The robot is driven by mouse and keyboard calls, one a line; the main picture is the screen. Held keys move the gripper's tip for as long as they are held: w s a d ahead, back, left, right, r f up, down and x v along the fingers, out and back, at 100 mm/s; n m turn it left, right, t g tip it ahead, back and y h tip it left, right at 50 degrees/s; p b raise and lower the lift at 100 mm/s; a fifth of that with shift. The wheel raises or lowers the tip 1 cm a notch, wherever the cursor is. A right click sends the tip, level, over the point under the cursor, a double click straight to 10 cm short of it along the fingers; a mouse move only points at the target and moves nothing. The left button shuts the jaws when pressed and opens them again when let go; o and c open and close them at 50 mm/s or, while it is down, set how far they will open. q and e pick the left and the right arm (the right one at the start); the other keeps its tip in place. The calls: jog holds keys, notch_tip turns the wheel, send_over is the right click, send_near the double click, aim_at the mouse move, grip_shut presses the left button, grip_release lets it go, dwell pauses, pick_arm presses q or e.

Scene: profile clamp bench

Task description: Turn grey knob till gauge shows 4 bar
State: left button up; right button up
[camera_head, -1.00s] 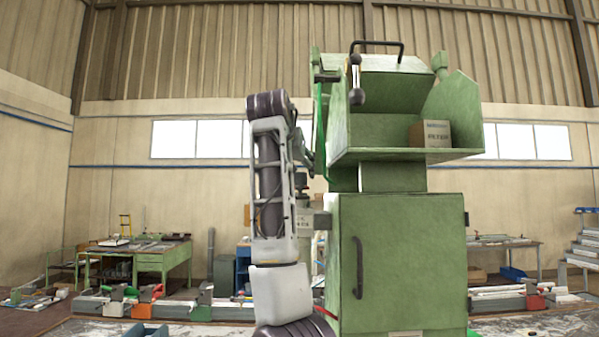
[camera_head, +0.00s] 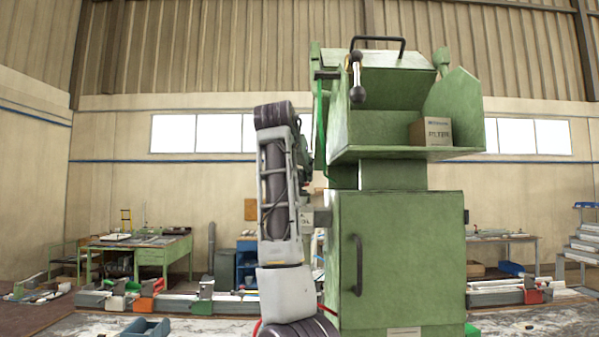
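My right arm rises in front of the left side of the green machine cabinet (camera_head: 400,270). My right gripper (camera_head: 306,162) shows only as a small dark part behind the upper arm link, beside the machine's left side; its fingers cannot be made out. A small pale labelled part (camera_head: 306,219) shows between the arm and the cabinet. I cannot make out the grey knob or the gauge; the arm covers much of this area. My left gripper is not in view.
A cardboard filter box (camera_head: 432,132) sits on the machine's open green shelf. A black ball-ended lever (camera_head: 357,80) hangs at its upper left. A green workbench (camera_head: 150,252) stands at the back left, and a blue bin (camera_head: 147,328) lies at the lower left.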

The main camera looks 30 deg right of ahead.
jog(key=shift+c, duration=1.3)
jog(key=shift+n+t+y+b, duration=0.5)
jog(key=shift+n+y, duration=0.1)
jog(key=shift+n, duration=0.1)
jog(key=shift+n+t+y+b, duration=0.35)
jog(key=shift+n+t+y, duration=0.35)
jog(key=shift+n+y, duration=0.15)
jog(key=o, duration=1)
jog(key=shift+o, duration=0.2)
